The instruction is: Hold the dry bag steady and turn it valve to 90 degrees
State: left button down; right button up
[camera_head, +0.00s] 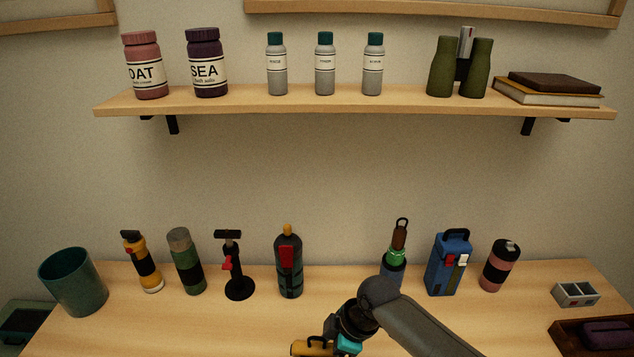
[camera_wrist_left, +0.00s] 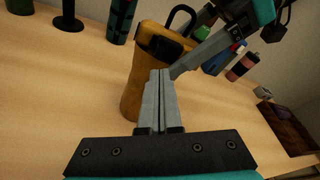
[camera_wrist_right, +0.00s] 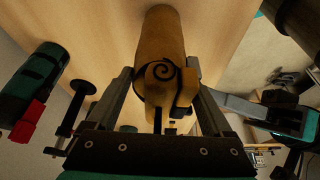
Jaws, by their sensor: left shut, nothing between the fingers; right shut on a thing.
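The dry bag (camera_head: 300,349) is yellow-orange with a dark band and shows only in part at the bottom of the head view. In the left wrist view the dry bag (camera_wrist_left: 135,85) leans, its dark top toward the back. My right gripper (camera_wrist_right: 165,82) is shut on the bag, one finger on each side. My left gripper (camera_wrist_left: 165,75) is shut and empty, its fingertips close to the bag; whether they touch is unclear.
Along the table's back stand a green cup (camera_head: 74,283), a yellow flashlight (camera_head: 143,262), a black pump (camera_head: 238,285), a dark bottle (camera_head: 289,268), a blue bag (camera_head: 442,272) and a pink bottle (camera_head: 497,270). A shelf (camera_head: 350,99) hangs above. The left front table is clear.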

pick_arm(q)
jog(key=s, duration=0.6)
jog(key=shift+a, duration=0.25)
pick_arm(e)
jog(key=o, duration=1.5)
pick_arm(q)
jog(key=shift+w, duration=0.1)
